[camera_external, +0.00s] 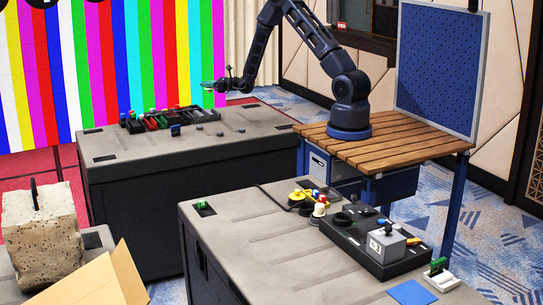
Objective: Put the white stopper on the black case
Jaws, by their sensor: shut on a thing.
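My gripper (214,86) is at the end of my arm, raised over the far right part of a large black case with a grey top (225,135). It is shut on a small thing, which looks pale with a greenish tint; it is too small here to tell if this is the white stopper. A white-and-yellow piece (319,210) stands on the nearer grey-topped black case (290,250). A smaller black case (375,243) with a grey box (386,243) on it lies there too.
A black rack with colored pieces (160,119) stands at the back of the far case, with small dark pieces in front. The case's front top is mostly clear. A stone block (42,235) and a cardboard box (90,280) are at lower left. My arm stands on a wooden table (400,140).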

